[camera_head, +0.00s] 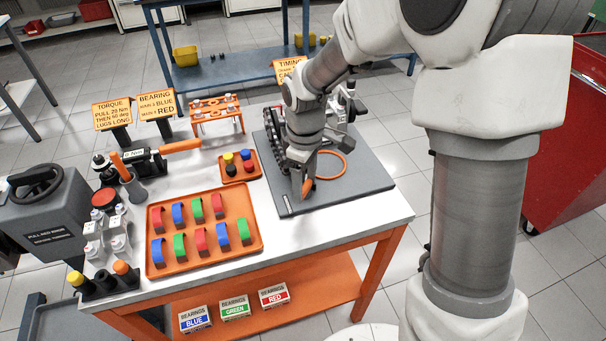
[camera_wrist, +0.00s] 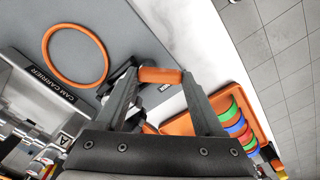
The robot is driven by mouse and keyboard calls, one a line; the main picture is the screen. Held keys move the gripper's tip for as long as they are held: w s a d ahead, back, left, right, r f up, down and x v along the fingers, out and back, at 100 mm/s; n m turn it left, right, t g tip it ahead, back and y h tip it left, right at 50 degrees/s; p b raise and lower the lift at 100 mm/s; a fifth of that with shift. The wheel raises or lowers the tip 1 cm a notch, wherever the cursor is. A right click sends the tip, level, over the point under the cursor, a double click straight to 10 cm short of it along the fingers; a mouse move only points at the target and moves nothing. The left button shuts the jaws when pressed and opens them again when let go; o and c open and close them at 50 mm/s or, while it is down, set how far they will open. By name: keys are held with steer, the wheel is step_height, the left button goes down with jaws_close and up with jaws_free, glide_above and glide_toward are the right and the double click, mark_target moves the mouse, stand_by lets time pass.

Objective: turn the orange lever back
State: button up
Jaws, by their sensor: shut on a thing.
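The orange lever (camera_wrist: 160,75) lies across between the two fingertips of my gripper in the wrist view. In the head view the lever (camera_head: 308,187) shows as a small orange piece at the tip of my gripper (camera_head: 302,184), low over the front part of the grey plate (camera_head: 350,185). My gripper is shut on the lever, with one finger at each end of it in the wrist view. The lever's base is mostly hidden by the fingers and arm.
An orange ring (camera_head: 333,165) lies on the plate to the lever's right. An orange tray (camera_head: 207,268) with red, blue and green bearing shells stands left of the plate. Black engine parts stand behind my gripper. The right part of the plate is clear.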

steer(key=n+p, duration=0.2)
steer(key=n, duration=0.1)
steer(key=d+n+p, duration=0.1)
steer(key=n+p, duration=0.1)
steer(key=n, duration=0.1)
steer(key=shift+s+r+n+p, duration=0.15)
steer(key=shift+r+n+p, duration=0.05)
steer(key=shift+n+p, duration=0.1)
steer(key=n+p, duration=0.3)
steer(key=shift+d+n, duration=0.25)
steer(key=shift+n, duration=0.05)
steer(key=n+p, duration=0.3)
steer(key=shift+w+d+n, duration=0.2)
steer(key=shift+n, duration=0.1)
steer(key=n+p, duration=0.3)
steer(key=shift+w+d+n, duration=0.2)
steer(key=shift+w+n, duration=0.05)
steer(key=shift+n, duration=0.05)
steer(key=n+p, duration=0.3)
steer(key=shift+w+d+n+p, duration=0.1)
steer(key=shift+w+n+p, duration=0.15)
steer(key=shift+n+p, duration=0.05)
steer(key=n+p, duration=0.2)
steer(key=w+n+p, duration=0.1)
steer(key=n+p, duration=0.1)
steer(key=n, duration=0.1)
steer(key=shift+f, duration=0.15)
steer(key=shift+n, duration=0.3)
steer(key=o, duration=1.4)
